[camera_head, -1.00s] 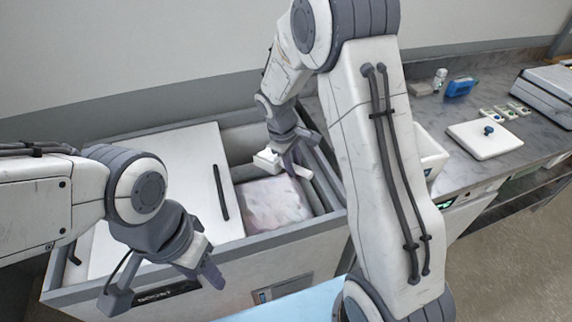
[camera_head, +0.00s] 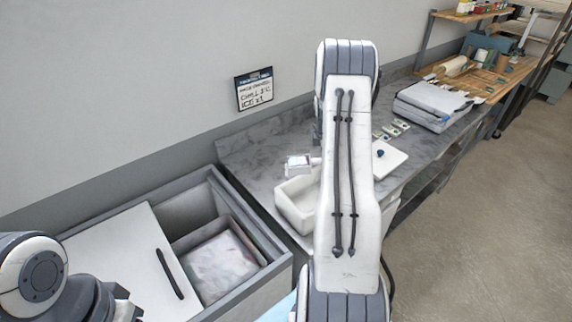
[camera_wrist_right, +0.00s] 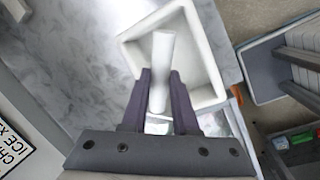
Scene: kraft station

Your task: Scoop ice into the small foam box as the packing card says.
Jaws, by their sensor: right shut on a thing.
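My right gripper (camera_wrist_right: 160,76) is shut on the white handle of the scoop (camera_wrist_right: 163,48). In the head view the scoop (camera_head: 298,164) is raised near the small white foam box (camera_head: 290,216), and something pale, apparently ice, shows in it. My arm hides the right gripper there. In the wrist view the foam box (camera_wrist_right: 209,62) lies open below the handle. The ice bin (camera_head: 212,272) is half open, with pale ice inside. The packing card (camera_head: 254,89) on the wall seems to read "ICE x1". My left gripper is partly cut off at the lower left; its fingers are hidden.
A white lid (camera_head: 390,158) with a blue knob lies on the grey counter (camera_head: 262,160), right of my right arm. Small packs (camera_head: 396,127) and a larger grey-white case (camera_head: 432,104) stand farther along. The bin's white cover (camera_head: 125,262) has a dark handle.

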